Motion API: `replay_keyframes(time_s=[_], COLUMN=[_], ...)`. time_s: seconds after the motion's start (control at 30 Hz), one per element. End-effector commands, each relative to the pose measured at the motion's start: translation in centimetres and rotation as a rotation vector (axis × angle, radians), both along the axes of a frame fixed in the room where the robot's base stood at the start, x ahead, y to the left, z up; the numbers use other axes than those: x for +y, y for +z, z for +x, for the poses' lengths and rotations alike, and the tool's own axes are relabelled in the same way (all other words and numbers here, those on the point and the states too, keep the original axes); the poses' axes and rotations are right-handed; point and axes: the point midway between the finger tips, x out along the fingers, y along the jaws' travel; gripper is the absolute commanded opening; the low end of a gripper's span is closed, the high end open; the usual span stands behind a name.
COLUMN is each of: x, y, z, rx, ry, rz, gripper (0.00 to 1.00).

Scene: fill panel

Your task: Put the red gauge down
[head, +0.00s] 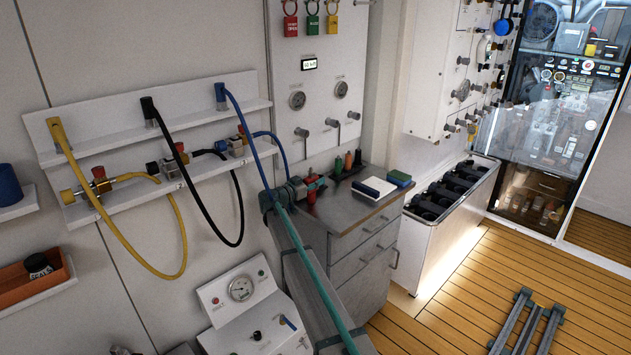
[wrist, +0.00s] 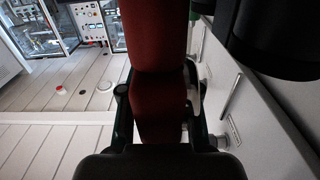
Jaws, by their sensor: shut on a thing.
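The red gauge (wrist: 158,100) fills the middle of the wrist view, upright in the picture, with my gripper (wrist: 165,135) shut around its lower part. In the head view, my gripper (head: 306,188) is at the left end of the grey cabinet top (head: 335,215), and a small part of the red gauge (head: 311,196) shows at its fingers. I cannot tell whether the gauge touches the cabinet top. Green (head: 338,165), orange (head: 348,161) and dark (head: 357,158) pieces of similar shape stand behind it, by the wall.
A white-and-dark-blue notebook (head: 374,188) and a blue-green block (head: 398,179) lie on the cabinet top to the right. Wall valves (head: 332,123) stick out above. A large dark shape (wrist: 280,35) fills the wrist view's upper right. The cabinet's front middle is clear.

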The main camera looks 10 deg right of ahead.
Motion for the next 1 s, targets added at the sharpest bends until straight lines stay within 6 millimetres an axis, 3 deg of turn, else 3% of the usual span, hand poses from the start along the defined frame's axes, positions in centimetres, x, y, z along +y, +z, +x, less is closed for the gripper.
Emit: replay_keyframes(time_s=[0.13, 0.17, 0.3, 0.67, 0.87, 1.0], x=[0.0, 0.0, 0.0, 0.0, 1.7, 3.9], y=[-0.2, -0.3, -0.3, 0.0, -0.1, -0.2], z=[0.0, 0.0, 0.0, 0.0, -1.4, -2.9], rx=[0.001, 0.001, 0.0, 0.0, 0.001, 0.001], ry=[0.0, 0.0, 0.0, 0.0, 0.001, 0.002], rz=[-0.001, -0.001, 0.0, 0.0, 0.001, 0.0], gripper=[0.0, 0.35, 0.57, 0.57, 0.57, 0.57])
